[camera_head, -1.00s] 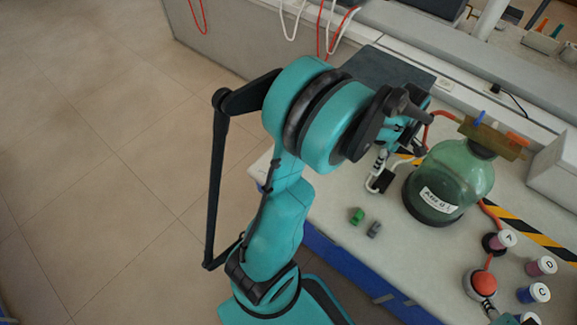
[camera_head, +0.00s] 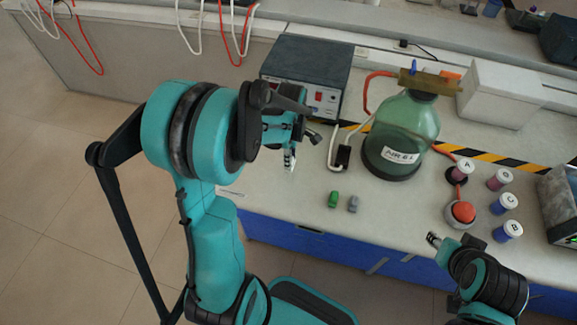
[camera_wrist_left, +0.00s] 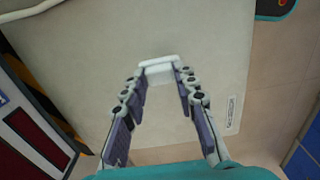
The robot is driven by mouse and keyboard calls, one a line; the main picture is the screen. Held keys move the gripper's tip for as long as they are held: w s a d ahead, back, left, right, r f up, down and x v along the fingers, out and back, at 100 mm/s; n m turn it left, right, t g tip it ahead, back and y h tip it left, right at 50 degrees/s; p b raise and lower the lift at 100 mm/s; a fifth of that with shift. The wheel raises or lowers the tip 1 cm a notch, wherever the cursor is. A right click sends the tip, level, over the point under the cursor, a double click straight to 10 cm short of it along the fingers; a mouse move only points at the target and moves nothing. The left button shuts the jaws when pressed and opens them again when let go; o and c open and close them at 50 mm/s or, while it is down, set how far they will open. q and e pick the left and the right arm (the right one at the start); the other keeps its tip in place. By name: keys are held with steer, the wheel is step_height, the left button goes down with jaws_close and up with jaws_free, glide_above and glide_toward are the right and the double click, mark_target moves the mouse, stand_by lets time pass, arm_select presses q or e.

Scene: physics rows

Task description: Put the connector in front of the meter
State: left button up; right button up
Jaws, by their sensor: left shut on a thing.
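The meter (camera_head: 306,72) is a dark box at the back left of the bench, with a light front panel with red parts. My left gripper (camera_head: 290,159) is in front of the meter, above the bench's left part. In the left wrist view its fingers (camera_wrist_left: 158,72) are shut on a small white piece (camera_wrist_left: 159,62), which I take for the connector. Whether that piece touches the bench I cannot tell. My right gripper (camera_head: 435,240) shows at the bench's front edge, too small to read its jaws.
A green bottle (camera_head: 402,135) stands right of the meter, near a black plug (camera_head: 342,156) on a white cable. Small green (camera_head: 333,199) and grey (camera_head: 353,204) blocks lie near the front edge. Several labelled vials and a red-topped item (camera_head: 462,212) stand at right.

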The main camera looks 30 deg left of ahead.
arm_select(q)
step_height(320, 180, down, 4)
steer(key=shift+a+f+b, duration=0.15)
steer(key=shift+f+b, duration=0.05)
steer(key=shift+b, duration=0.75)
steer(key=shift+r, duration=0.1)
steer(key=shift+s, duration=0.1)
steer(key=shift+f, duration=0.2)
steer(key=o, duration=0.9)
steer(key=shift+o, duration=0.2)
steer(key=shift+r, duration=0.1)
